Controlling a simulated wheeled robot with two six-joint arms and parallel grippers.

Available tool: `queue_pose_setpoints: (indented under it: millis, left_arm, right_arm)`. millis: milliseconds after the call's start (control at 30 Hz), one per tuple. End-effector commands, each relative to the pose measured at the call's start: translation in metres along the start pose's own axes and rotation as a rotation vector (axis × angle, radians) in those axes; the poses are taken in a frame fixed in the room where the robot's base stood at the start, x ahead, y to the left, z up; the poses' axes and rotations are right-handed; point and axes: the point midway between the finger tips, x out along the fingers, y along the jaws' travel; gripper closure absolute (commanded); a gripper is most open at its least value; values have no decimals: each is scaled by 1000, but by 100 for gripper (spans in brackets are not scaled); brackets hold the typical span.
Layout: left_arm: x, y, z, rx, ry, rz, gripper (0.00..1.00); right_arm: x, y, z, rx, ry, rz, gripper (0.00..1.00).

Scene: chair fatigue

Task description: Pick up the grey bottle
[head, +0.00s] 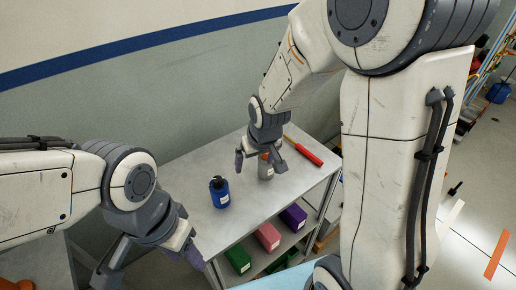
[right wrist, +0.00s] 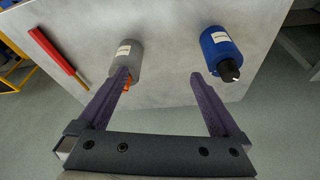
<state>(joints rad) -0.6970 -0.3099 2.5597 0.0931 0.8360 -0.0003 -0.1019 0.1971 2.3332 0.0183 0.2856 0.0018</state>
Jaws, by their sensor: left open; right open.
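The grey bottle (head: 265,168) stands on the grey table (head: 190,177), just under my right gripper (head: 262,158). It also shows in the right wrist view (right wrist: 126,60), with a white label and an orange part near its top, at the tip of the left finger. My right gripper (right wrist: 160,80) is open and its jaws are empty; the bottle is not centred between the fingers. In the head view the fingers partly hide the bottle. My left gripper (head: 150,264) is open and empty, low at the front left, away from the bottle.
A blue bottle (head: 220,193) with a black top stands left of the grey one, and in the right wrist view (right wrist: 222,52) it is near the right finger. A red-handled tool (head: 303,151) lies at the right. Green, pink and purple boxes (head: 267,236) sit on the shelf below.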

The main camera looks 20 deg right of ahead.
Motion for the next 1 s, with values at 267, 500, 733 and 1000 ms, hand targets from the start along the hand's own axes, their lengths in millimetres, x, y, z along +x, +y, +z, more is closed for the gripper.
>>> queue_pose_setpoints:
  millis: [267, 500, 733, 1000]
  left_arm:
    - [-16, 1, -1, 0, 0, 0, 50]
    - [-16, 1, -1, 0, -1, 0, 50]
    - [-12, 1, 0, 0, 0, 0, 50]
    - [-20, 1, -1, 0, 0, 0, 50]
  right_arm:
    - [30, 61, -29, 120, 64, 57, 0]
    - [65, 62, -31, 118, 65, 56, 0]
    - [84, 62, -30, 117, 65, 54, 0]
    - [117, 63, -31, 118, 65, 56, 0]
